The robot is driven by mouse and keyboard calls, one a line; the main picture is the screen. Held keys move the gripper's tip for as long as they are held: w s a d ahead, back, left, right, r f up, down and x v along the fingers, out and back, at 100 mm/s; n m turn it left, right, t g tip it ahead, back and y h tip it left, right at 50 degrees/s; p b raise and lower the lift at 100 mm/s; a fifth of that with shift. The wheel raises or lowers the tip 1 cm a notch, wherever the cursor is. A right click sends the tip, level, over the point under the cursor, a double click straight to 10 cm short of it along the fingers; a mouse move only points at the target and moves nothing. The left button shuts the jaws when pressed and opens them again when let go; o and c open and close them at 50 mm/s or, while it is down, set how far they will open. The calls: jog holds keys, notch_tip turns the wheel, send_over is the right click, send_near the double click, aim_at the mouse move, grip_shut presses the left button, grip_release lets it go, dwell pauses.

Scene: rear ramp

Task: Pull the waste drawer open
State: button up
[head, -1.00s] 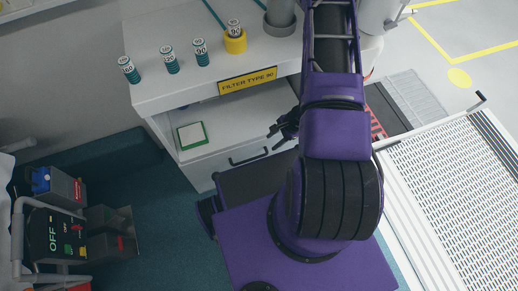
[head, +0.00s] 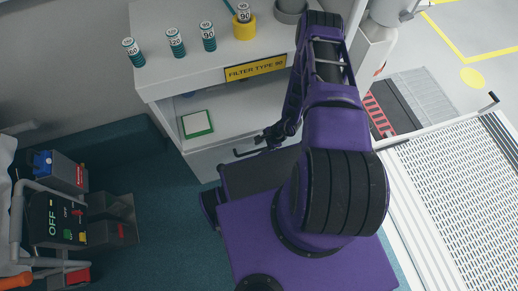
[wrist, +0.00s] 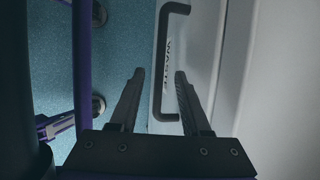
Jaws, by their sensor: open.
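The waste drawer (wrist: 200,45) has a pale front marked "WASTE" and a black bar handle (wrist: 159,70) in the wrist view. In the head view its front (head: 207,163) is low in the white cabinet, with part of the handle (head: 243,153) showing. The drawer looks closed. My gripper (wrist: 158,72) is open. In the wrist view its two dark fingers lie on either side of the handle bar. I cannot tell how deep the bar sits between them or whether they touch it. In the head view my gripper (head: 265,138) is by the handle's right end, partly hidden by my arm.
The white cabinet top (head: 170,75) holds several labelled filter cans and a yellow ring (head: 244,30). A green-edged pad (head: 197,124) lies on the shelf above the drawer. A panel marked "OFF" (head: 55,222) stands at the left. Teal floor (head: 165,215) in front is clear.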

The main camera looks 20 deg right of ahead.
jog(key=shift+x, duration=0.9)
jog(key=shift+c, duration=0.3)
grip_shut()
dwell(0.6)
